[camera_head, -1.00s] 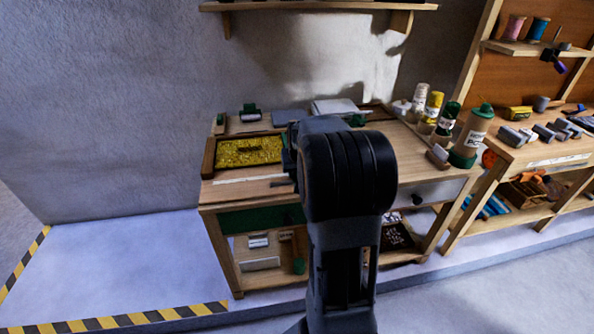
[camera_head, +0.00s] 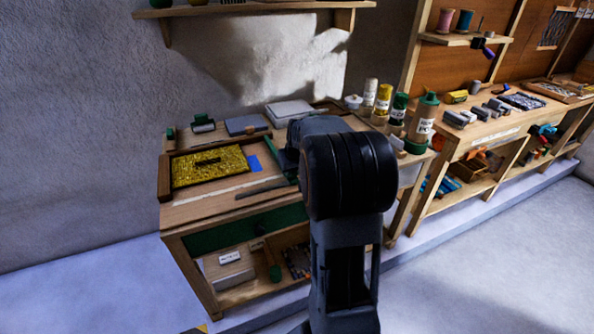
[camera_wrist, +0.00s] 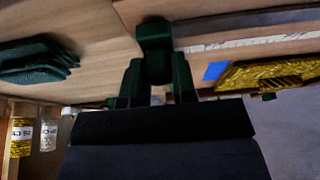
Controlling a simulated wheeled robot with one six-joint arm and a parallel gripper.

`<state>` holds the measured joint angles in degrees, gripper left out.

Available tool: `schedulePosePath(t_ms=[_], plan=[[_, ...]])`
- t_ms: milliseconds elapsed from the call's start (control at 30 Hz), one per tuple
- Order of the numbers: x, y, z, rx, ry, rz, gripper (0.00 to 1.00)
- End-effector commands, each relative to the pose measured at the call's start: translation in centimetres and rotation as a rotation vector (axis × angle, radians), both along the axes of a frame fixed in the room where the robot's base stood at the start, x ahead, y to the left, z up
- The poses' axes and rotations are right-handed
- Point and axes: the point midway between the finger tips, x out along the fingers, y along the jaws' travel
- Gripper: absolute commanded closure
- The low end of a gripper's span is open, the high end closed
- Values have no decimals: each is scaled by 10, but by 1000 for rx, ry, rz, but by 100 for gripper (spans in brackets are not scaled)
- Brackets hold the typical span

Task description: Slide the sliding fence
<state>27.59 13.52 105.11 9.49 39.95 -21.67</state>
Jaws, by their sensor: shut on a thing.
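In the wrist view my gripper (camera_wrist: 156,82) is shut on a dark green block (camera_wrist: 155,40), which I take to be the sliding fence or its grip. The block stands on the wooden bench top, between the two green fingers. A dark bar (camera_wrist: 245,22) runs right from near the block; I cannot tell if they are joined. In the head view my arm hides the gripper and the block.
A wooden-framed tray of yellow material (camera_head: 210,168) lies on the bench's left, with a blue patch (camera_head: 255,163) beside it. Several bottles (camera_head: 424,115) stand at the bench's right end. A folded dark green cloth (camera_wrist: 35,60) shows in the wrist view. A green drawer front (camera_head: 245,229) is below.

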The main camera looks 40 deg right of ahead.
Motion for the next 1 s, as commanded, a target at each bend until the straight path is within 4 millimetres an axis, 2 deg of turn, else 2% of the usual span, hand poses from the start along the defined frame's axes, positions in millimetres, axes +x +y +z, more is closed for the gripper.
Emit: schedulePosePath(t_ms=[267, 300, 567, 833, 1000], plan=[[-2, -3, -3, -4, 7, 2, 100], [-2, -4, -3, -3, 7, 1, 73], [-2, -3, -3, -2, 8, 2, 49], [-2, -1, -1, -1, 7, 2, 49], [-9, -1, 19, -3, 2, 1, 49]])
